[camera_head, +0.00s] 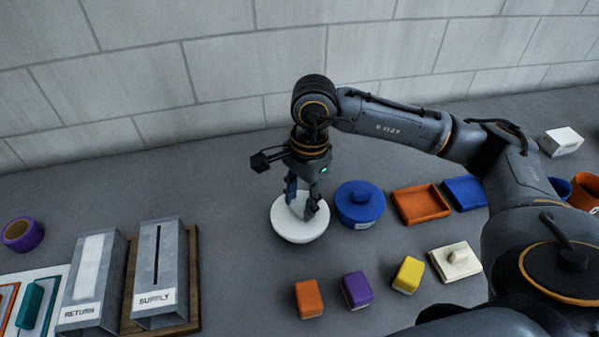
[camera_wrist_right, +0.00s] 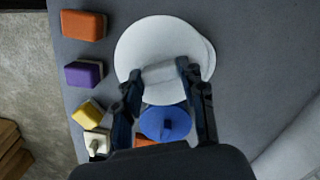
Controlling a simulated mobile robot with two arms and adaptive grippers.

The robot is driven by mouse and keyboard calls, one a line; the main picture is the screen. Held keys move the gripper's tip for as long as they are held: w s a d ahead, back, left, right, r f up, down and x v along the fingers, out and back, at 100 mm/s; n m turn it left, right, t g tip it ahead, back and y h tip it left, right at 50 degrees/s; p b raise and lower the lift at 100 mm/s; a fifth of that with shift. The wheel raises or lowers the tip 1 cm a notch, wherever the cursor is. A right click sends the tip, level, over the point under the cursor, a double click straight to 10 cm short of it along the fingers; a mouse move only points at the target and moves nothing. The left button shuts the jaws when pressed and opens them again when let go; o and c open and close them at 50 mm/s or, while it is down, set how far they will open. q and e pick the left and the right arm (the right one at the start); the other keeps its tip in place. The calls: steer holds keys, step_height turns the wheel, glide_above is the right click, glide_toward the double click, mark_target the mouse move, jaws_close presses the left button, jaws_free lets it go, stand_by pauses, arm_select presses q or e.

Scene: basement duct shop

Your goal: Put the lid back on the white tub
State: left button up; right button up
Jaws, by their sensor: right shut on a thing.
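My right gripper (camera_head: 304,208) points down and is shut on the raised bar handle of the white round lid (camera_head: 283,213). In the right wrist view the handle is between the fingertips (camera_wrist_right: 161,72), and the lid (camera_wrist_right: 140,45) fills the upper middle. A second white edge, seemingly the white tub (camera_wrist_right: 211,62), shows past the lid's right side, so the two look slightly offset. In the head view the tub (camera_head: 300,239) is mostly covered by the lid; I cannot tell whether they touch. My left gripper is not in view.
A blue lidded tub (camera_head: 360,205) stands close on the right, with an orange tray (camera_head: 421,205) beyond. Orange (camera_head: 308,299), purple (camera_head: 357,290) and yellow (camera_head: 408,274) blocks and a cream square lid (camera_head: 455,261) lie in front. Metal ducts (camera_head: 160,270) stand left; the bench between is clear.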

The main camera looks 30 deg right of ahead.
mark_target(301, 196)
steer(key=m, duration=0.1)
steer(key=w+m, duration=0.1)
steer(key=m, duration=0.1)
steer(key=d+r+m, duration=0.1)
steer(key=shift+w+m+t+p, duration=0.25)
steer(key=shift+m+t+p, duration=0.05)
steer(key=m, duration=0.1)
steer(key=w+m, duration=0.1)
steer(key=m, duration=0.3)
steer(key=shift+w+d+r+t+p, duration=0.25)
steer(key=shift+w+d+t+p, duration=0.05)
steer(key=shift+w+p, duration=0.05)
steer(key=shift+w+d+m, duration=0.25)
steer(key=shift+w+m, duration=0.05)
steer(key=shift+m, duration=0.7)
steer(key=shift+f+b, duration=0.55)
steer(key=shift+f, duration=0.7)
step_height(301, 196, down, 3)
steer(key=shift+r+b, duration=0.1)
steer(key=shift+b, duration=0.8)
steer(key=shift+f+b, duration=0.5)
steer(key=shift+b, duration=0.1)
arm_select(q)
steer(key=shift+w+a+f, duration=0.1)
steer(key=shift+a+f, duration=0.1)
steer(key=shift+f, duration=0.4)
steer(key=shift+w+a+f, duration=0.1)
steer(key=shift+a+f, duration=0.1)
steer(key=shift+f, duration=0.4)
